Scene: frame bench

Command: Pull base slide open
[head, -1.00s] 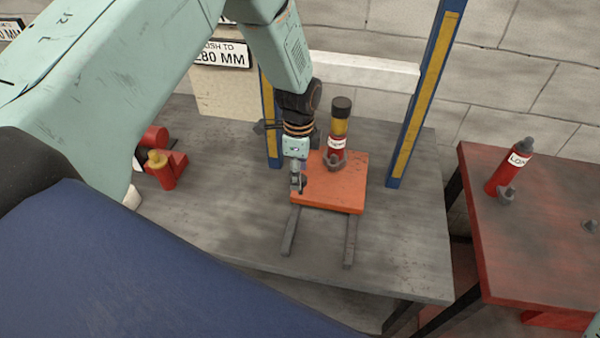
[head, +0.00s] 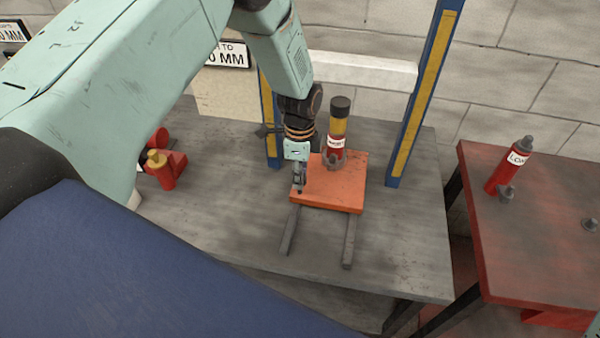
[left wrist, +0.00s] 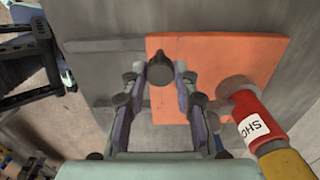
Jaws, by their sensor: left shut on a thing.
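The base slide is an orange plate (head: 332,190) lying over two dark rails (head: 349,243) on the grey bench. The rails stick out from its near edge. A dark knob (left wrist: 160,70) stands near the plate's left edge, seen in the left wrist view. My left gripper (head: 298,187) is over the plate's near left corner. In the left wrist view its two fingers (left wrist: 160,76) stand on either side of the knob, shut on it. A red jack with a yellow upper part and black cap (head: 338,140) stands upright on the plate's back part. My right gripper is out of view.
A blue and yellow post stands on each side behind the plate (head: 425,100). A red fitting with a yellow cap (head: 161,170) is at the bench's left. A red table (head: 520,230) with another red cylinder (head: 509,168) is right. The bench before the rails is clear.

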